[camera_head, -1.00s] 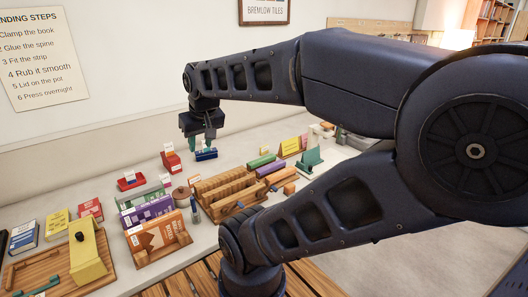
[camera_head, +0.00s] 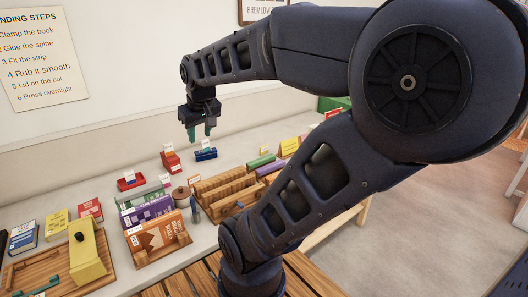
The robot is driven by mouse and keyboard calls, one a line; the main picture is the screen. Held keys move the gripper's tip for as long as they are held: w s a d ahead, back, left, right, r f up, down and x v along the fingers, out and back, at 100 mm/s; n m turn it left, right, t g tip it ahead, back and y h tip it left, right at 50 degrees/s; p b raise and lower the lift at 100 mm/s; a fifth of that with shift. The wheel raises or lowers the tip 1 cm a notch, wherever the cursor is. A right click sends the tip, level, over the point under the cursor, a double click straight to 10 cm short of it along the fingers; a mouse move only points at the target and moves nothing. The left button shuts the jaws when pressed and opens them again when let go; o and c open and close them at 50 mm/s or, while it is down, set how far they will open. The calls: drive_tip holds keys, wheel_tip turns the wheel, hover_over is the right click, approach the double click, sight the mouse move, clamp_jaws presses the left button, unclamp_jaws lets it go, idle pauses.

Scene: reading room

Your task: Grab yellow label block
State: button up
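A yellow block (camera_head: 58,226) with a label stands at the left of the table, between a blue one and a red one. A larger yellow block (camera_head: 88,258) with a dark knob lies on the wooden tray at front left; I cannot tell which is the label block. A yellow card-like piece (camera_head: 289,146) stands at the back right. My gripper (camera_head: 200,134) hangs fingers down near the wall, above the table and far right of the left-hand yellow blocks. Its teal fingertips are apart with nothing between them.
A blue labelled holder (camera_head: 206,154) sits just below my gripper, with a red one (camera_head: 170,160) to its left. Upright books (camera_head: 158,237), a brown pot (camera_head: 181,196) and a slotted wooden rack (camera_head: 225,188) crowd the middle. My arm hides the table's right part.

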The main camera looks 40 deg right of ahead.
drive_tip(key=w+d+n+h, duration=0.1)
drive_tip(key=w+d+n, duration=0.1)
drive_tip(key=w+d, duration=0.45)
drive_tip(key=w+d+n, duration=0.3)
drive_tip(key=w, duration=0.6)
drive_tip(key=n+g+h, duration=0.3)
drive_tip(key=n+g, duration=0.1)
drive_tip(key=n, duration=1)
hover_over(264, 146)
drive_tip(key=a, duration=0.3)
drive_tip(key=f, duration=3)
drive_tip(key=shift+s+d+f, duration=0.15)
drive_tip(key=shift+s+f, duration=0.05)
drive_tip(key=shift+f, duration=0.05)
drive_tip(key=shift+w+x, duration=0.15)
drive_tip(key=shift+x, duration=2.45)
drive_tip(key=shift+w+x, duration=0.1)
drive_tip(key=shift+x, duration=2.45)
drive_tip(key=shift+c, duration=0.5)
clamp_jaws()
